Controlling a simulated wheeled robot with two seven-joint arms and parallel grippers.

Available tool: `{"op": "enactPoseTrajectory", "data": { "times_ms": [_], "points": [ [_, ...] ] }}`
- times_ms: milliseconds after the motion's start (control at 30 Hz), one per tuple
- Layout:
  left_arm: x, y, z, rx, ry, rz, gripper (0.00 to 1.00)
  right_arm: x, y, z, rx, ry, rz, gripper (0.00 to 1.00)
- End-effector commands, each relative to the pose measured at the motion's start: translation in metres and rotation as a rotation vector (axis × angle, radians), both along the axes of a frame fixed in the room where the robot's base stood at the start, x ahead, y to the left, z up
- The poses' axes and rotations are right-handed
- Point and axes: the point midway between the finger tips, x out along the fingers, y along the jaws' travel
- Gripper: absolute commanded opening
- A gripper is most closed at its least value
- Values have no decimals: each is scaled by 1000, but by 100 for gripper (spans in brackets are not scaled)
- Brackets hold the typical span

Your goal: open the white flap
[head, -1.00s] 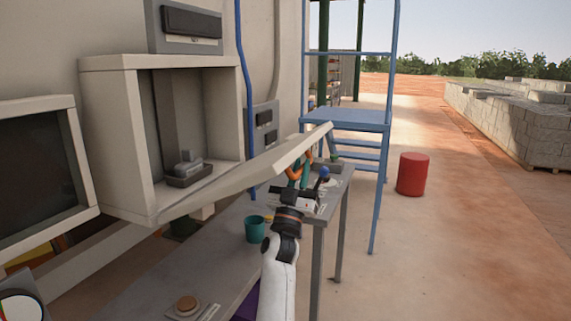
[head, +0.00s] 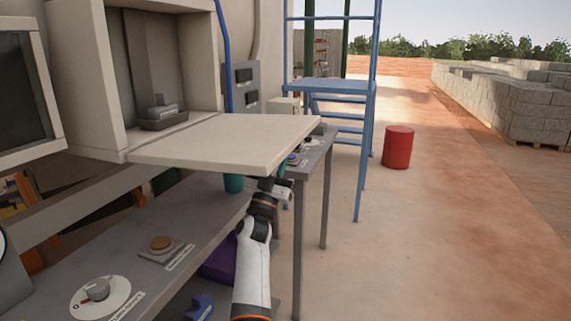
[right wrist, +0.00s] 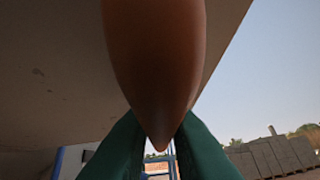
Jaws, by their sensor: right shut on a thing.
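The white flap (head: 225,142) lies about level, swung out from the bottom edge of the open white box (head: 85,75) on the wall. A small dark tray with a grey piece (head: 163,117) sits inside the box. My right gripper (right wrist: 160,142) is under the flap, its green fingers shut on the brown-orange handle (right wrist: 155,60). The flap's underside (right wrist: 55,70) fills the left of the right wrist view. In the head view the flap hides most of the fingers and the handle; my right arm reaches up from below. My left gripper is not in view.
A blue scaffold (head: 330,86) stands behind. A red drum (head: 398,147) stands on open ground.

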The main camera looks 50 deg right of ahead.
Motion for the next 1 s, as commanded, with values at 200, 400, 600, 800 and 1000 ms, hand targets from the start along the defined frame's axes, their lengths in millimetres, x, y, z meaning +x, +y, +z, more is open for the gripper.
{"op": "enactPoseTrajectory", "data": {
  "times_ms": [200, 400, 600, 800, 1000],
  "points": [
    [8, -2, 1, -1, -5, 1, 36, 4, 0, -1, 6, -14, 3, 0],
    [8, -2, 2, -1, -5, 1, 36, 4, 0, -1, 6, -15, 2, 0],
    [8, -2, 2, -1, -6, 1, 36, 4, 0, 0, 5, -15, 2, 26],
    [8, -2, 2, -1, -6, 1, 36, 4, 1, 0, 4, -15, 2, 36],
    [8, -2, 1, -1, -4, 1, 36, 4, 1, -2, 3, -14, 1, 36]
  ]
}}
